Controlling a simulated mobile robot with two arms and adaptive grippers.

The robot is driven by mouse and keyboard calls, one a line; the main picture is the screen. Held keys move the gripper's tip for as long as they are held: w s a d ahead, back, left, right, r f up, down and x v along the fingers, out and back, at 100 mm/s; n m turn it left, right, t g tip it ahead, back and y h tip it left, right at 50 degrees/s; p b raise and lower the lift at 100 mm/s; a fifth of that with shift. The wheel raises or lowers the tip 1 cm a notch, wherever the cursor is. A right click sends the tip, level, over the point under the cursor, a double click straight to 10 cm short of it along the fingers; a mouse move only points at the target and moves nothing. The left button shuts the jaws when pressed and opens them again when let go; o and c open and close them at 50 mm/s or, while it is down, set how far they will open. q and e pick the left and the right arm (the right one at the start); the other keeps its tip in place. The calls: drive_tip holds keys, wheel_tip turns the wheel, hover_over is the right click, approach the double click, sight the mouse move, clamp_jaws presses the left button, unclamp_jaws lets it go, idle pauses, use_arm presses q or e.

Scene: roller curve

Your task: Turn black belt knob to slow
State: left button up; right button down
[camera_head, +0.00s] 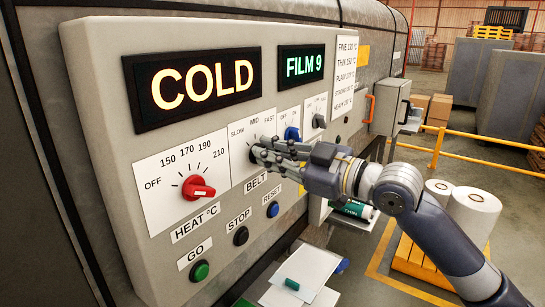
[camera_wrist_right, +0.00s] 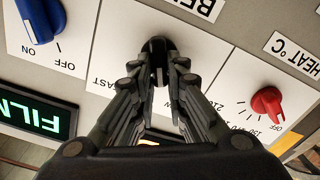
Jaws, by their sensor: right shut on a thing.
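The black belt knob (camera_head: 253,154) sits on the white BELT plate, marked SLOW, MID and FAST, in the middle of the grey control panel. My right gripper (camera_head: 266,154) comes in from the right and is shut on this knob. In the right wrist view, which is upside down, the knob (camera_wrist_right: 158,46) stands between the two fingertips (camera_wrist_right: 158,78). The fingers cover much of the dial, so I cannot tell clearly which mark the knob points to. My left gripper is not in view.
A red HEAT knob (camera_head: 197,188) is left of the BELT plate and a blue switch (camera_head: 291,133) is right of it. Green GO (camera_head: 199,271), black STOP (camera_head: 241,236) and blue RESET (camera_head: 272,210) buttons lie below. Displays read COLD (camera_head: 203,86) and FILM 9 (camera_head: 304,66).

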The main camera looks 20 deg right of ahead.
drive_tip(key=shift+a+f+n, duration=0.1)
drive_tip(key=shift+n, duration=1.2)
drive_tip(key=c, duration=1.6)
unclamp_jaws()
drive_tip(key=v, duration=0.7)
drive_tip(key=shift+s, duration=0.25)
